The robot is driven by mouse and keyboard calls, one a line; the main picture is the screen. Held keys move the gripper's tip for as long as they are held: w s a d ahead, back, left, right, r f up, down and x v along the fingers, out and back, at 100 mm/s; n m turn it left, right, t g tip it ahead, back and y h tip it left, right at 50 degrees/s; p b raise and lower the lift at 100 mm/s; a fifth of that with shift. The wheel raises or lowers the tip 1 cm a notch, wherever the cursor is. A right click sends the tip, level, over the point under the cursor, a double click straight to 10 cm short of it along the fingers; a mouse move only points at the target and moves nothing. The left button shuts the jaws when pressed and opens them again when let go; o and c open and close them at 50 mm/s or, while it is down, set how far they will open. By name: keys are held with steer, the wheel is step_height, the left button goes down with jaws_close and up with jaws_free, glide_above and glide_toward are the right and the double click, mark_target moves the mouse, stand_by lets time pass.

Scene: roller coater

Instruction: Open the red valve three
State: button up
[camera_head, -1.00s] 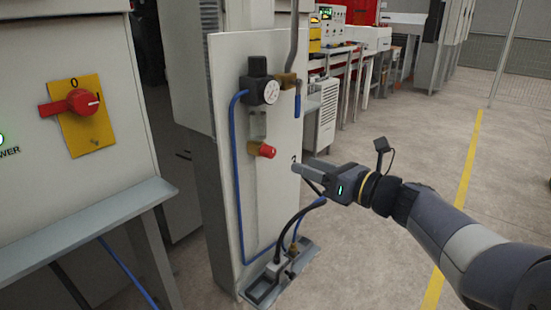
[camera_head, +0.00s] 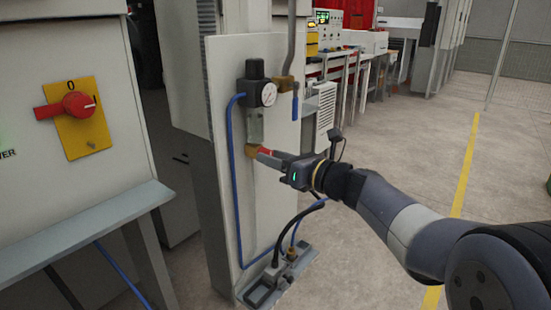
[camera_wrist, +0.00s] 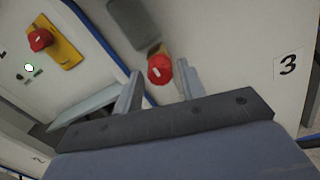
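The red valve (camera_head: 264,151) is a small red knob on a brass fitting (camera_head: 251,152), below the gauge on the pale panel. In the wrist view the red knob (camera_wrist: 154,73) shows a white mark, and a label "3" (camera_wrist: 288,65) is on the panel to its right. My gripper (camera_head: 267,157) is at the knob, and its fingers partly cover it in the head view. In the wrist view the gripper (camera_wrist: 160,69) is open, with one finger on each side of the knob. Gaps seem to show on both sides; contact cannot be told.
A pressure gauge (camera_head: 268,94) with a black regulator sits above the valve. A blue hose (camera_head: 235,180) runs down the panel's left side. A red rotary switch (camera_head: 78,105) on a yellow plate is on the left cabinet. A blue-handled lever (camera_head: 295,106) hangs at the right. Open floor lies right.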

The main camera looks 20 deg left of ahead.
steer(key=c, duration=0.8)
steer(key=shift+b, duration=0.3)
steer(key=shift+f+n+b, duration=0.1)
steer(key=shift+n+b, duration=6.9)
steer(key=shift+n, duration=1.9)
